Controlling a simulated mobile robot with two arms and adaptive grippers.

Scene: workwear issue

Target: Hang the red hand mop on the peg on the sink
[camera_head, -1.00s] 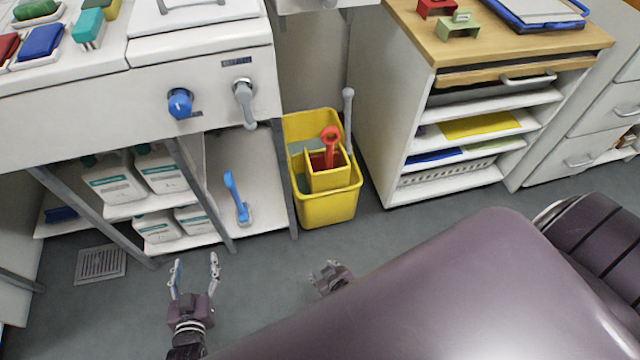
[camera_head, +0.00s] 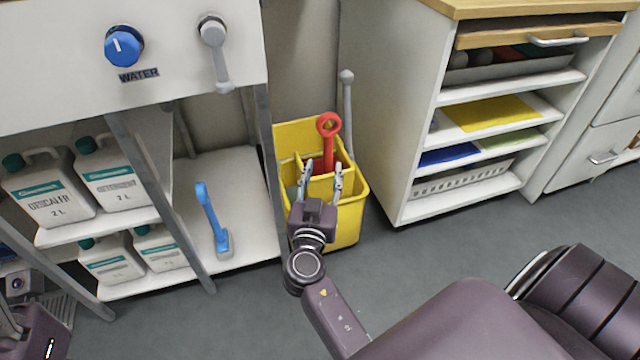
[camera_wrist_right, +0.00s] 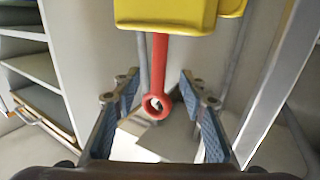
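The red hand mop (camera_head: 327,140) stands upright in the yellow bucket (camera_head: 296,134), its ring-ended handle up and its lower part hidden inside. In the right wrist view its red handle (camera_wrist_right: 160,62) hangs down from the yellow bucket (camera_wrist_right: 165,14), with the ring between my fingers but apart from them. My right gripper (camera_head: 320,182) is open and empty, in front of the bucket in the head view. My left gripper's fingers are not in view. The sink front (camera_head: 60,60) bears a grey lever-like fitting (camera_head: 213,50); I cannot tell whether this is the peg.
A blue water knob (camera_head: 122,46) is on the sink front. A grey handle (camera_head: 347,110) rises behind the bucket. A shelf unit (camera_head: 390,120) stands close at right. Floor in front is clear.

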